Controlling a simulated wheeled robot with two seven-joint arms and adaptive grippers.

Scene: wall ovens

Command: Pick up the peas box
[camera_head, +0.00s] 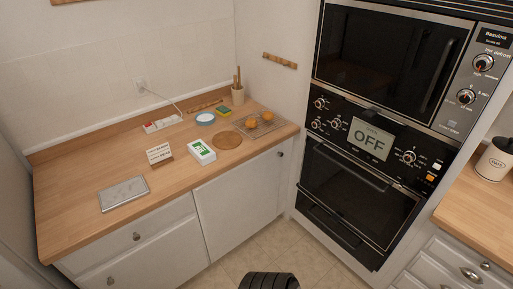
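A white box with a green front (201,152), which looks like the peas box, is on the wooden counter (80,188) at the left, near its front edge. Its lettering is too small to read. It sits between a small sign on a wooden stand (159,154) and a round wooden board (228,141). Neither of my grippers can be made out in the head view. Only a dark ribbed part, probably mine, shows at the bottom edge, away from the counter.
A grey slab (124,194) lies at the counter's front left. Behind the box are a power strip (162,123), a blue-rimmed dish (205,118) and a utensil holder (238,93). A rack with orange items (258,124) is to the right. Wall ovens (360,190) stand further right.

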